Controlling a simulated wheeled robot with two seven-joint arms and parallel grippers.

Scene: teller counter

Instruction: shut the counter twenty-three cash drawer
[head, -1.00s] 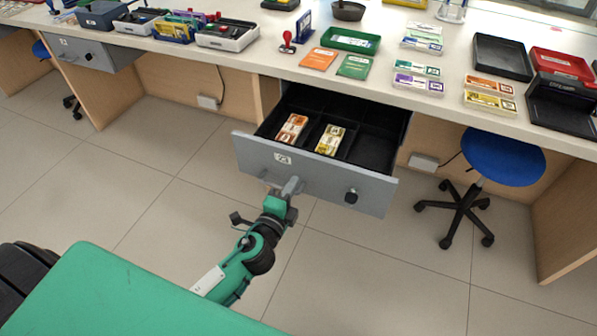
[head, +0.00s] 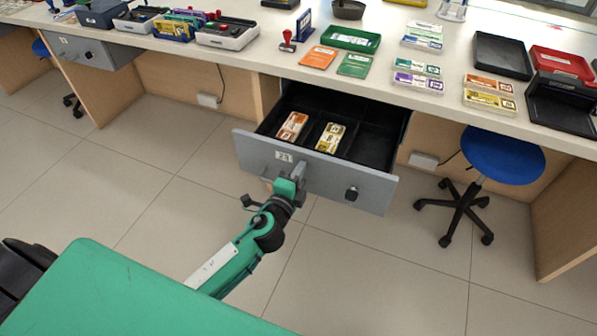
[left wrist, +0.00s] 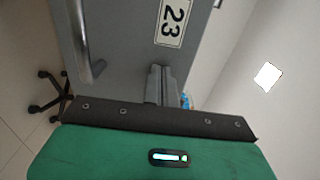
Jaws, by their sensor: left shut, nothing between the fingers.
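The counter twenty-three cash drawer (head: 375,188) is pulled out from under the counter, with its grey front marked 23. Orange and yellow banknote bundles lie inside it. The number plate (left wrist: 173,22) shows large in the left wrist view, beside part of the handle (left wrist: 90,55). My left gripper (head: 301,170) is shut and empty, with its fingertips at the drawer front, just right of the number plate. The fingers (left wrist: 160,75) also show end-on against the grey front in the left wrist view; exact contact is hard to tell. My right gripper is not in view.
A round black knob (head: 351,194) sticks out of the drawer front on the right. A blue stool (head: 502,155) stands right of the drawer. The counter top (head: 290,70) carries trays, banknotes and stamps. The tiled floor before the drawer is clear.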

